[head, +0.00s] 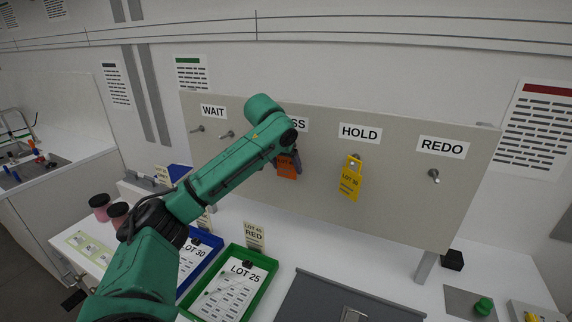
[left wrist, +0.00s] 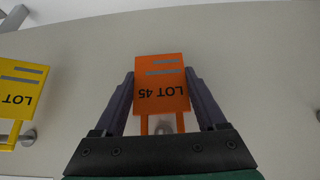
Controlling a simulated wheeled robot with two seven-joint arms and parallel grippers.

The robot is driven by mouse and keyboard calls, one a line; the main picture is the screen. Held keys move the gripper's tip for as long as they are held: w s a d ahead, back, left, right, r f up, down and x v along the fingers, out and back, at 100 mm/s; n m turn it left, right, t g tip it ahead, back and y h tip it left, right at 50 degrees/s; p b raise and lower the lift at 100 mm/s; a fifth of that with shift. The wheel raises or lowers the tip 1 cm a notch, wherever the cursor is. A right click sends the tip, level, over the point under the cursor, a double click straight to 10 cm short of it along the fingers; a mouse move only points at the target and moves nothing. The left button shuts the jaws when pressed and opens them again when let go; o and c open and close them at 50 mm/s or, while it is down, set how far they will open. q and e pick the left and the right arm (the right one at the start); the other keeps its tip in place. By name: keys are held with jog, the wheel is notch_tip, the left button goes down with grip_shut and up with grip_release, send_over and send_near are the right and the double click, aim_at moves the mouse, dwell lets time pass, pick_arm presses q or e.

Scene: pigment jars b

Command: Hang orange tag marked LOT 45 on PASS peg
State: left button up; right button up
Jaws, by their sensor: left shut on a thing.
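The orange tag (head: 287,167) is at the board below the PASS label (head: 297,125), which my left arm partly covers. In the left wrist view the orange tag (left wrist: 161,85) reads LOT 45 upside down, between the two fingers of my left gripper (left wrist: 162,92). My left gripper (head: 290,160) is shut on it. A grey peg end (left wrist: 165,124) shows between the two strips of the tag's loop; I cannot tell whether the loop is around the peg or in front of it. My right gripper is not in view.
A yellow tag (head: 350,184) hangs on the HOLD peg, just right of my left gripper. The REDO peg (head: 434,176) and WAIT pegs (head: 226,134) are bare. Below stand a green tray (head: 262,262), a blue tray (head: 211,240) and a grey panel (head: 345,297).

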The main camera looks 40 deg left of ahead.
pick_arm(q)
jog(key=o, duration=1.2)
jog(key=shift+o, duration=0.2)
jog(key=v, duration=1.4)
jog(key=shift+s+r+b, duration=0.2)
jog(key=shift+s+b, duration=0.1)
jog(key=shift+b, duration=0.05)
